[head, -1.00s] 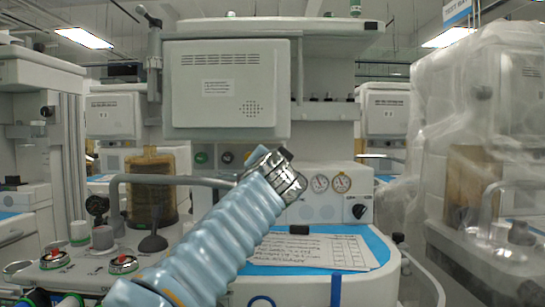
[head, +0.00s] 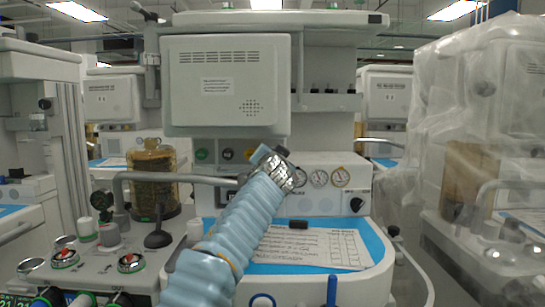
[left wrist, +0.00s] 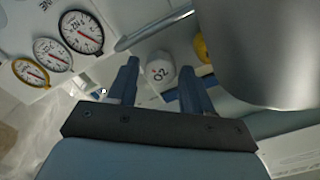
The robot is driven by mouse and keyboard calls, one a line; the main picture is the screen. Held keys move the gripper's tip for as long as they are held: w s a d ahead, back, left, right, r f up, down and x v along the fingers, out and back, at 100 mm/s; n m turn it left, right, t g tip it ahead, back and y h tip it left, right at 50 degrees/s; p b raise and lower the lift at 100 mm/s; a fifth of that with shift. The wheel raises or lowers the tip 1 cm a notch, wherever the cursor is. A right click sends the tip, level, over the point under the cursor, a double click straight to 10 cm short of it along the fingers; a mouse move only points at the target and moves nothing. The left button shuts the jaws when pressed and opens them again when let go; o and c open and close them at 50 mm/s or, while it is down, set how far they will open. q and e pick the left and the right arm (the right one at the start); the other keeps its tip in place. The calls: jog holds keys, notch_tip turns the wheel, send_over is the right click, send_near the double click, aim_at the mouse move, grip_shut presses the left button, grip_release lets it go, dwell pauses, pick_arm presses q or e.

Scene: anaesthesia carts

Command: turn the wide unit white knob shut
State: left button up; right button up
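The white knob (left wrist: 160,70), marked O2, shows in the left wrist view on the pale panel of the unit. My left gripper (left wrist: 158,85) is open, with its two dark fingers one on each side of the knob in the picture. I cannot tell whether either finger touches it. In the head view my left gripper (head: 275,163) is at the front of the central unit (head: 330,203), at the end of the blue-sleeved arm. The knob is hidden behind it there. My right gripper is not in view.
Dial gauges (left wrist: 82,32) sit left of the white knob, and a yellow knob (left wrist: 202,47) sits to its right. A large grey rounded part (left wrist: 265,50) fills the upper right of that view. A bent grey pipe (head: 180,177) and a paper sheet (head: 310,247) are near my arm.

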pick_arm(q)
jog(key=c, duration=0.7)
jog(key=shift+c, duration=0.2)
jog(key=shift+m, duration=0.3)
jog(key=shift+m+p, duration=0.85)
jog(key=shift+m, duration=2.25)
jog(key=o, duration=1)
jog(key=shift+o, duration=0.2)
